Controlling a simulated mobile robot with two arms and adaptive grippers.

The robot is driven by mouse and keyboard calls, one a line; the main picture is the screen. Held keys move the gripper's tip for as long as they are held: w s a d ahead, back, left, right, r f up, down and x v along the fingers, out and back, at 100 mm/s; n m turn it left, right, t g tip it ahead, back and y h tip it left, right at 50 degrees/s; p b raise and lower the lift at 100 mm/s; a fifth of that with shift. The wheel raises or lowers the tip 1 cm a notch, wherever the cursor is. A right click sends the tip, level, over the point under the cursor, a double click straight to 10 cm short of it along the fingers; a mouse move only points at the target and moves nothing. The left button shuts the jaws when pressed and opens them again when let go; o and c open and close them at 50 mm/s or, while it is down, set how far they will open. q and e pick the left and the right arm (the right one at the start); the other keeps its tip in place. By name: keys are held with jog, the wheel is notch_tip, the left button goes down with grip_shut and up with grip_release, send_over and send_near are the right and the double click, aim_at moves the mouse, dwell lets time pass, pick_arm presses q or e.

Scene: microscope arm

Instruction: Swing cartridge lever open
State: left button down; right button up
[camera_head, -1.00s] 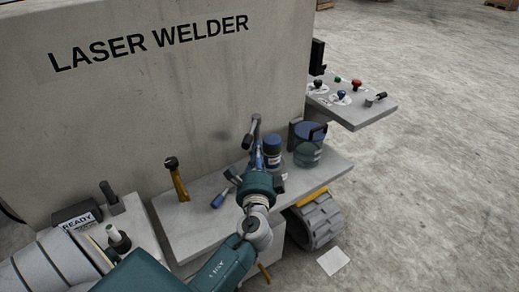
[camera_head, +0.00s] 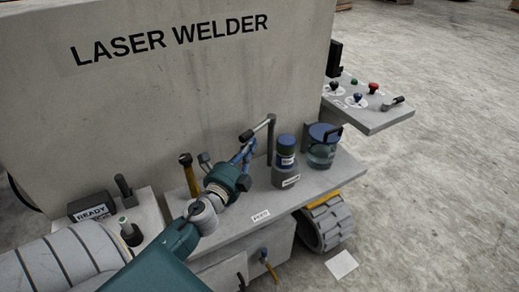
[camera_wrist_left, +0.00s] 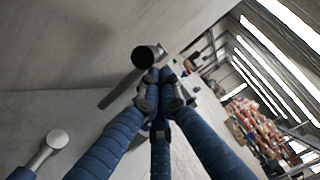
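A grey lever with a dark grip (camera_head: 247,135) sticks out to the left from the top of a thin upright post (camera_head: 271,143). The post stands on the welder's shelf beside a blue-topped cartridge (camera_head: 286,151) on a grey block. My left gripper (camera_head: 247,148) is just below and beside the lever's grip. In the left wrist view, its blue fingers (camera_wrist_left: 159,80) come together at the tips. The lever's dark round end (camera_wrist_left: 146,57) shows just past the tips, not clearly between them; contact cannot be told. My right gripper is not in view.
A glass jar with a blue lid (camera_head: 322,146) stands right of the cartridge. A hammer-like tool (camera_head: 187,171) stands left of my gripper. A READY box (camera_head: 92,206) is at the left, a control panel (camera_head: 368,113) at the right. The laser welder's wall (camera_head: 170,100) rises behind.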

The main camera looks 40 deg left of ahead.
pick_arm(q)
jog(key=shift+s+a, duration=0.2)
jog(key=shift+a, duration=1.2)
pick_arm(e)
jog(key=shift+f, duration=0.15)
pick_arm(q)
jog(key=shift+f, duration=0.1)
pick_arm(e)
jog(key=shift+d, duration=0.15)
